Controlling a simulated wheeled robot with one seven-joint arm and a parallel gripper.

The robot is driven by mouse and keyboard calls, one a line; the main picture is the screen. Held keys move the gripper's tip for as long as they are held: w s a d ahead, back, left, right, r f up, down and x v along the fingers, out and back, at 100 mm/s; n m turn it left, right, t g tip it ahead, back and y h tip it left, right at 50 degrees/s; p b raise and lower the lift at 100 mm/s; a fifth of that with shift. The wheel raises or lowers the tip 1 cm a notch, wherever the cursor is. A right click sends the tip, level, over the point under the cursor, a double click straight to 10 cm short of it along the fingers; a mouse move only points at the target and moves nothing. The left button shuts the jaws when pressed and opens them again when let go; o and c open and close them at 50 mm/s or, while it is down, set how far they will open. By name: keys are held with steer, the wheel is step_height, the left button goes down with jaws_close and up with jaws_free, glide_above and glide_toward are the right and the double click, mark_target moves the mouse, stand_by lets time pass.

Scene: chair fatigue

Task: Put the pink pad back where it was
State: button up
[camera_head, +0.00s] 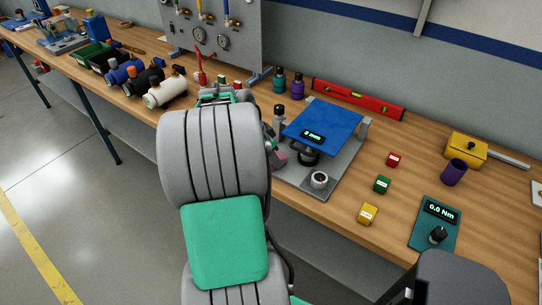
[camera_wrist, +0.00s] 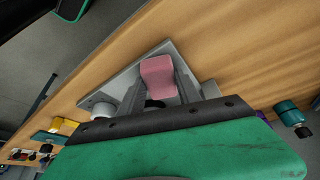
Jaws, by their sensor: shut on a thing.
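The pink pad (camera_wrist: 158,78) is in the middle of the wrist view, between the fingers of my gripper (camera_wrist: 160,92). Only a small pink edge (camera_head: 281,158) of it shows in the head view, past my arm. My gripper is shut on the pad, at the left side of a test rig. The rig has a grey base plate (camera_head: 312,187) and a blue top plate (camera_head: 325,122) with a display. The grey base (camera_wrist: 118,83) also shows behind the pad in the wrist view. My arm hides most of the gripper in the head view, and I cannot tell whether the pad touches the rig.
Teal and purple bottles (camera_head: 298,86) and a red level (camera_head: 358,99) stand behind the rig. Red, green and yellow blocks (camera_head: 367,214) and a torque meter (camera_head: 434,225) lie to its right. Cylinders (camera_head: 165,91) lie to the left. Bare wood (camera_head: 335,215) shows in front.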

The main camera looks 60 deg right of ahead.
steer(key=o, duration=1.3)
steer(key=shift+r+p, duration=0.3)
steer(key=shift+p, duration=0.15)
steer(key=b+v, duration=0.1)
steer(key=v, duration=1.1)
steer(key=w+a+n+t, duration=0.3)
steer(key=w+a+n, duration=0.55)
steer(key=a, duration=0.25)
steer(key=a+f+n+t+y, duration=0.1)
steer(key=a+f+n, duration=0.1)
steer(key=a+n, duration=0.3)
steer(key=w+a+f+n+t+y, duration=0.1)
steer(key=a+n, duration=0.5)
steer(key=a, duration=0.7)
steer(key=w+a+f+n+t+y, duration=0.1)
steer(key=a+n, duration=0.4)
steer(key=a, duration=0.5)
steer(key=shift+f+y, duration=0.5)
steer(key=shift+f, duration=0.3)
